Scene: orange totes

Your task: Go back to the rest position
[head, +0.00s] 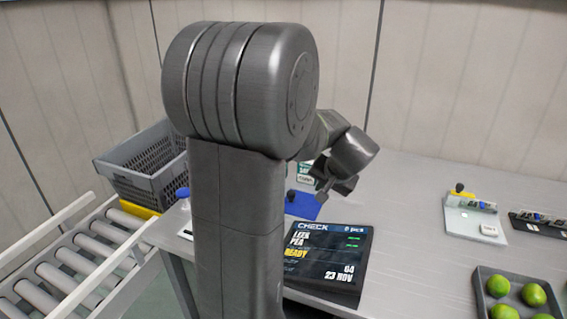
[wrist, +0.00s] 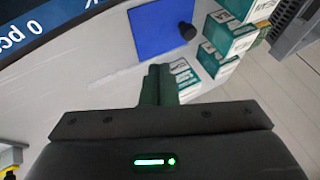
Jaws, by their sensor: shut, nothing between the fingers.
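My gripper shows in the wrist view (wrist: 158,84), with its dark fingers together and nothing between them. In the head view, my gripper (head: 324,192) is small and partly hidden by my own arm. It hangs over the table near the blue mat (head: 300,206). The blue mat also shows in the wrist view (wrist: 160,32), beyond the fingers, with a small dark round knob (wrist: 188,32) on its edge.
Several white-and-green boxes (wrist: 228,34) stand by the mat. A dark display (head: 328,258) lies on the table (head: 420,240). A tray (head: 482,272) of green fruit is at right. A grey crate (head: 140,165) and roller conveyor (head: 75,260) are at left.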

